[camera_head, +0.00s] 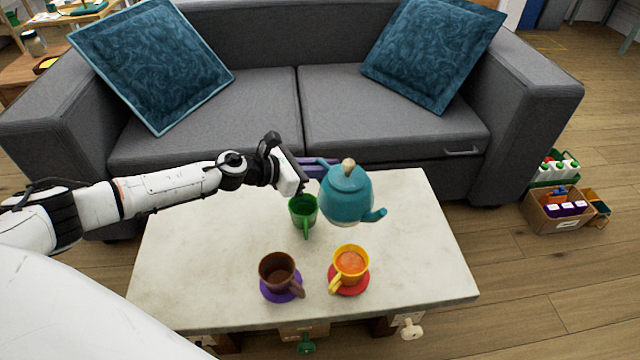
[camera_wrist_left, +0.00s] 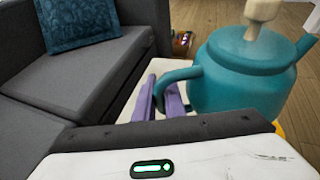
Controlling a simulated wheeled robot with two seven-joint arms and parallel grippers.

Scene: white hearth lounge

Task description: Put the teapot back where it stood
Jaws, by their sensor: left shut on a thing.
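The teal teapot (camera_head: 345,195) with a pale knob is at the right half of the table, seemingly held above the top, with its spout to the right. It fills the right of the left wrist view (camera_wrist_left: 240,80). My left gripper (camera_head: 318,164), with purple fingers, is shut on the teapot's handle (camera_wrist_left: 175,78). A green cup (camera_head: 303,212) stands just left of the teapot. A yellow cup (camera_head: 351,262) with orange liquid stands on a red saucer (camera_head: 350,290). A brown cup (camera_head: 277,270) stands on a purple saucer (camera_head: 268,292). My right gripper is not in view.
The pale stone table (camera_head: 420,260) has clear room at its right end and left side. A grey sofa (camera_head: 390,110) with blue cushions (camera_head: 435,55) stands close behind. A cardboard box (camera_head: 555,215) of items is on the floor at right.

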